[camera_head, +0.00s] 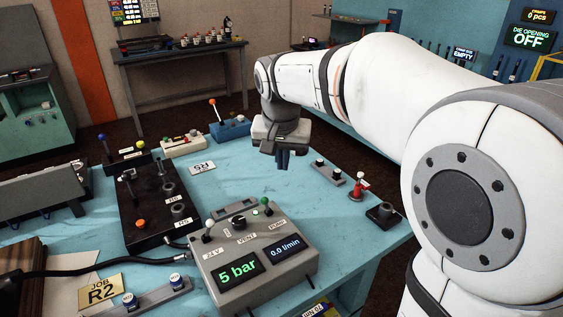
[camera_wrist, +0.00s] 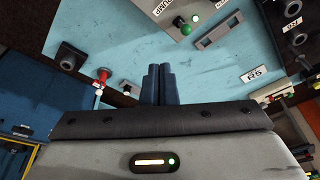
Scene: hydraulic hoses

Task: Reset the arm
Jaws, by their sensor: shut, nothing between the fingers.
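My gripper (camera_head: 283,160) hangs at the end of my arm above the back right part of the blue table (camera_head: 325,226) in the head view. Its dark blue fingers point down and are together, with nothing between them. The fingers also show in the wrist view (camera_wrist: 158,84), pressed side by side with the blue table top beyond them. The gripper appears apart from the table and from the things on it.
A grey control box (camera_head: 254,262) reading 5 bar stands at the front. A black block (camera_head: 153,215) with fittings is left of it. A small red-and-white item (camera_head: 360,185) and a black holder (camera_head: 383,213) sit near the right edge. The table below my gripper is mostly clear.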

